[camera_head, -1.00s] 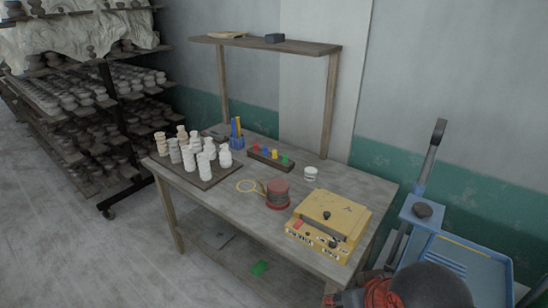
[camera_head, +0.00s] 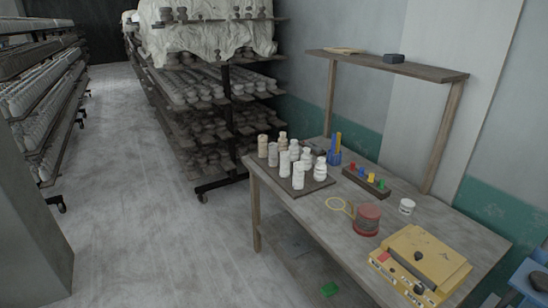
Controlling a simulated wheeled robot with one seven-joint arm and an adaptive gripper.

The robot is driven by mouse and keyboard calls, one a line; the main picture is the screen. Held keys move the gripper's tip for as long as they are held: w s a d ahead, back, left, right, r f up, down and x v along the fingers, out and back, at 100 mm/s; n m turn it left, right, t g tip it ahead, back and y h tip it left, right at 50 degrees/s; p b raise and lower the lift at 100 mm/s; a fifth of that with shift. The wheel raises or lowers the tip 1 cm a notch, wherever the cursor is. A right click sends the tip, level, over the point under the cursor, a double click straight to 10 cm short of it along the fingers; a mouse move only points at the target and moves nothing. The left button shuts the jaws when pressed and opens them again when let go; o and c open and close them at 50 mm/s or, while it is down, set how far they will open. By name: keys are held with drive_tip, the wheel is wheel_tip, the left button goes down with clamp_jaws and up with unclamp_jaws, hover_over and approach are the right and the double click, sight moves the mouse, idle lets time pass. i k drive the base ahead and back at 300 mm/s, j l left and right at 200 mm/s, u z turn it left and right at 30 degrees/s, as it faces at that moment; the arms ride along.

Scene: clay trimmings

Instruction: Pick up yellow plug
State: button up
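The yellow plug (camera_head: 370,177) is a small yellow knob, one of a row of coloured plugs standing in a dark holder (camera_head: 384,193) on the wooden table (camera_head: 318,213). A red plug (camera_head: 352,167) and a blue plug (camera_head: 361,170) are to its left, and a green plug (camera_head: 381,183) is to its right. The lower part of the yellow plug is hidden in or behind the holder. My gripper is not in view.
A board of white bottles (camera_head: 299,170) stands left of the holder. A blue cup with tools (camera_head: 334,158), a red round pot (camera_head: 367,219), a white jar (camera_head: 407,206) and a yellow box (camera_head: 422,262) surround it. The floor left of the table is clear.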

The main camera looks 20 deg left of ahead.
sight(372, 176)
drive_tip(key=i+j+z, duration=0.3)
drive_tip(key=i+j, duration=0.2)
drive_tip(key=i+j+z, duration=0.1)
drive_tip(key=i+j, duration=0.15)
drive_tip(key=j, duration=0.2)
drive_tip(key=i+j+z, duration=0.3)
drive_tip(key=j, duration=0.45)
drive_tip(key=i+j+z, duration=0.15)
drive_tip(key=i+j, duration=0.15)
drive_tip(key=i+j+z, duration=0.15)
drive_tip(key=j, duration=0.4)
drive_tip(key=i+j+z, duration=0.1)
drive_tip(key=i+j, duration=0.35)
drive_tip(key=i, duration=0.05)
